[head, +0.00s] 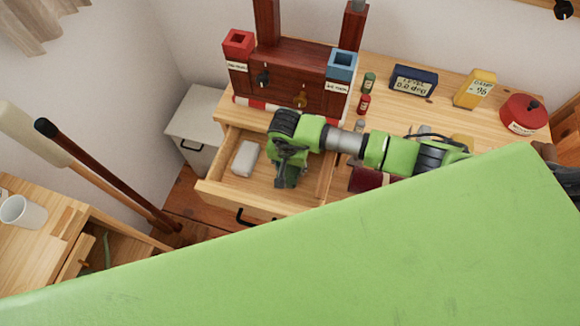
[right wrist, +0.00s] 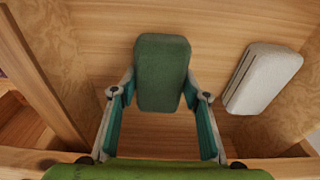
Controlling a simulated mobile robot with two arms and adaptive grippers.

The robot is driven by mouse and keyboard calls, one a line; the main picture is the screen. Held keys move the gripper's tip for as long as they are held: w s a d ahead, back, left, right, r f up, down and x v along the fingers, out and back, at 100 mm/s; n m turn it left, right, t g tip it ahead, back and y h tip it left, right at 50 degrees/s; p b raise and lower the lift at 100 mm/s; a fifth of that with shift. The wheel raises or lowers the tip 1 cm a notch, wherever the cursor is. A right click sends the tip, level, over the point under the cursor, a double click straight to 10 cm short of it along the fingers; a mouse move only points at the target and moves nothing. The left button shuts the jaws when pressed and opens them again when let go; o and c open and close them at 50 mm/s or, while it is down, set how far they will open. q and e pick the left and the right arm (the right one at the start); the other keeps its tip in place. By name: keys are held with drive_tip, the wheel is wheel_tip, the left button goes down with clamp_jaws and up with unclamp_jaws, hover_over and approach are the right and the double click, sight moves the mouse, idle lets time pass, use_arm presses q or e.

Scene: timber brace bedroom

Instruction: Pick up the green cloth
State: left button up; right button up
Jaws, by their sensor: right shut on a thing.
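The green cloth (right wrist: 162,72) is a dark green, folded, rounded block in the right wrist view. It lies between the two fingers of my right gripper (right wrist: 160,94), which is shut on it. In the head view my right gripper (head: 287,176) points down into the open wooden drawer (head: 210,188). There the gripper and arm largely hide the cloth. I cannot tell whether the cloth still touches the drawer floor. My left gripper is not in view.
A white folded cloth (head: 245,158) lies in the drawer left of my gripper; it also shows in the right wrist view (right wrist: 264,78). The drawer walls are close around.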

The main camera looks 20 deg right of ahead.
drive_tip(key=shift+r, duration=0.4)
drive_tip(key=s+d+r+b, duration=0.1)
drive_tip(key=s+r+b, duration=0.2)
drive_tip(key=s+r, duration=0.8)
drive_tip(key=s, duration=0.3)
drive_tip(key=shift+r, duration=0.4)
drive_tip(key=shift+o, duration=0.7)
